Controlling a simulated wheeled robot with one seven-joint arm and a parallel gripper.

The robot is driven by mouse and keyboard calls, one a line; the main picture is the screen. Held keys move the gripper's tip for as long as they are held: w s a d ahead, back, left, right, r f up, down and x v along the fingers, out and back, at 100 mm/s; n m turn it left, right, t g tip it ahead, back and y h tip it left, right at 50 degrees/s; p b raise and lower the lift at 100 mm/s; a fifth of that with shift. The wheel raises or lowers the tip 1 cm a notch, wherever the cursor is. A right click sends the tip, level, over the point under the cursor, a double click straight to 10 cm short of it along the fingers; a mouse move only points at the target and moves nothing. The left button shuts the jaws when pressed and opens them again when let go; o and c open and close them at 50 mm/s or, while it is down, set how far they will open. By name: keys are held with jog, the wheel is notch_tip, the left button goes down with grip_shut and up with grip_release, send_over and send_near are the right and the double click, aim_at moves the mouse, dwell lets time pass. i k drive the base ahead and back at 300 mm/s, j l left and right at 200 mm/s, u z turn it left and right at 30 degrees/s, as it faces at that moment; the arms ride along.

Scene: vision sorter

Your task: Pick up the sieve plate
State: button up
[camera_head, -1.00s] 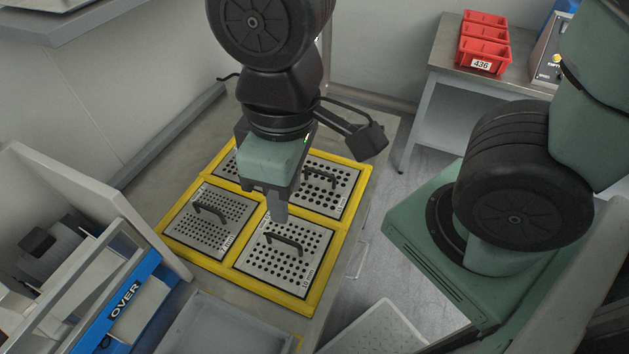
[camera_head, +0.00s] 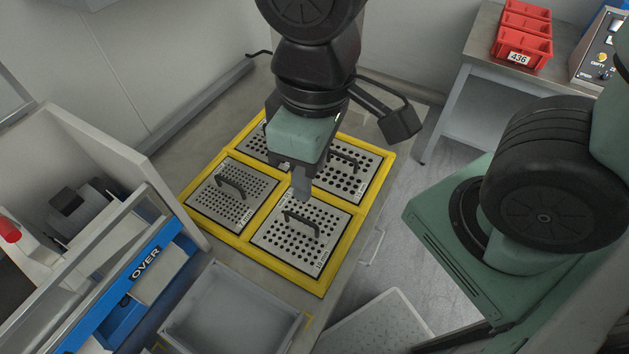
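Several square metal sieve plates with round holes and dark bar handles sit in a yellow frame (camera_head: 228,239) on the bench. The front right plate (camera_head: 272,236) has a "10 mm" mark. The front left plate (camera_head: 207,201) has smaller holes. The back right plate (camera_head: 368,164) has larger holes, and the back left plate (camera_head: 250,144) is partly hidden behind my gripper. My gripper (camera_head: 300,187) points down over the middle of the frame, just behind the front right plate's handle (camera_head: 301,222). No plate is lifted. Its fingers overlap from this angle, so their opening is unclear.
An empty grey tray (camera_head: 232,310) lies in front of the frame. A blue-fronted rack marked "OVER" (camera_head: 145,264) stands at the left. Red bins (camera_head: 521,47) and a control box (camera_head: 603,50) are on a side table at the back right. Floor shows right of the bench.

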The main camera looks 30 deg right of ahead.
aim_at(230, 187)
jog(key=l+u, duration=0.7)
jog(key=u, duration=0.2)
jog(key=l+u, duration=0.5)
jog(key=j, duration=0.1)
